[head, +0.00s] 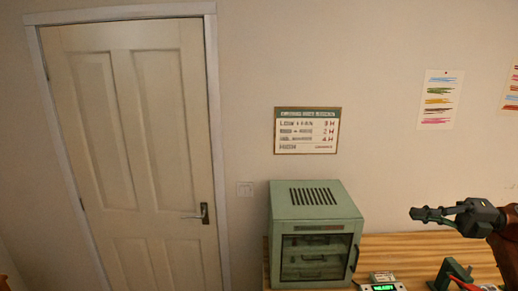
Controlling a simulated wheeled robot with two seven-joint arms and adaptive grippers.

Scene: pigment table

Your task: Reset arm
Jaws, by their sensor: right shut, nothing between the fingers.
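My right gripper (430,214) comes in from the right edge of the head view. It is shut and empty, pointing left, in the air above the wooden table. It is apart from everything on the table. My left gripper is not in the picture.
A green cabinet (315,203) with a glass front stands at the left end of the wooden table (400,247). A device with a lit green display (383,287) and a green stand (452,272) sit at the front. A door (135,150) and wall sign (307,131) are behind.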

